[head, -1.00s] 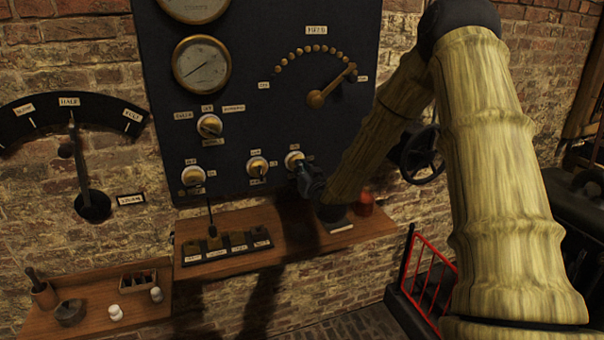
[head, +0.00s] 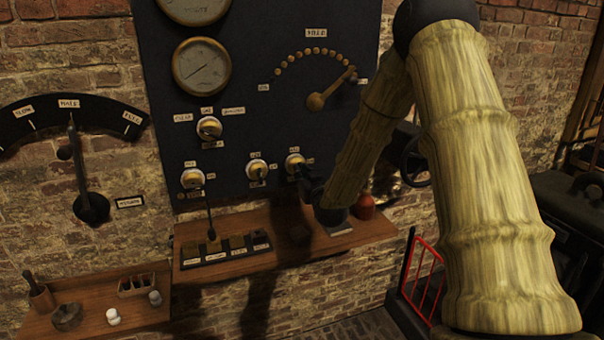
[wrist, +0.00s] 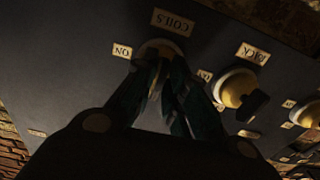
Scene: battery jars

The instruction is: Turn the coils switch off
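The coils switch (head: 294,163) is the rightmost of the three lower round switches on the dark panel. It has a pale round base with a brass middle. In the wrist view, the upside-down COILS label (wrist: 172,22) and ON label (wrist: 122,51) stand beside its base (wrist: 158,46). My gripper (head: 303,174) is at this switch from the lower right. In the wrist view, my gripper's fingers (wrist: 165,66) converge over the middle of the switch, with their tips close together. They hide the switch handle, so its position and any grip on it cannot be seen.
A neighbouring switch (head: 256,168) sits close on the left; its dark handle shows in the wrist view (wrist: 252,104). A large brass lever (head: 332,88) is above. A wooden shelf (head: 290,256) with a red pot (head: 365,207) lies below. A handwheel (head: 416,160) is right of my forearm.

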